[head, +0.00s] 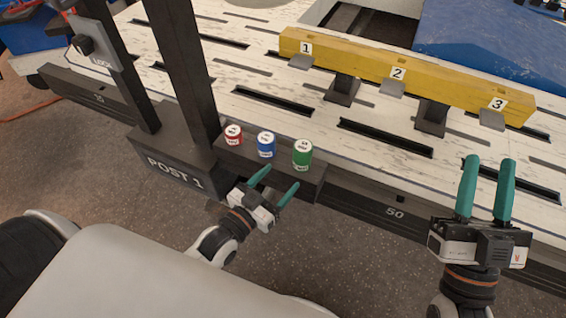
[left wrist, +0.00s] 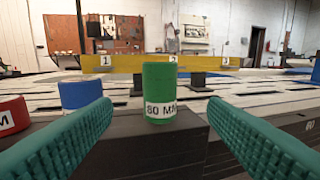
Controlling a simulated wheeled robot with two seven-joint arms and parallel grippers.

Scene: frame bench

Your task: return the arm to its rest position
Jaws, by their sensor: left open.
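My left gripper (head: 283,176) is open and empty, low at the near edge of the bench by the post base. A green cylinder (head: 302,155) stands upright just beyond its fingertips. In the left wrist view the green cylinder (left wrist: 159,90), marked "80 MM", shows in the gap between the two fingers (left wrist: 159,104), apart from both. A blue cylinder (head: 266,145) and a red cylinder (head: 233,135) stand to its left on the same dark ledge. My right gripper (head: 489,165) has its fingers apart and empty, above the bench's near edge at the right.
A black post (head: 187,70) rises from a base marked "POST 1" (head: 175,172), left of my left gripper. A yellow bar (head: 440,87) numbered 1 to 3 stands on the slotted bench (head: 290,120). The floor (head: 330,240) between my grippers is clear.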

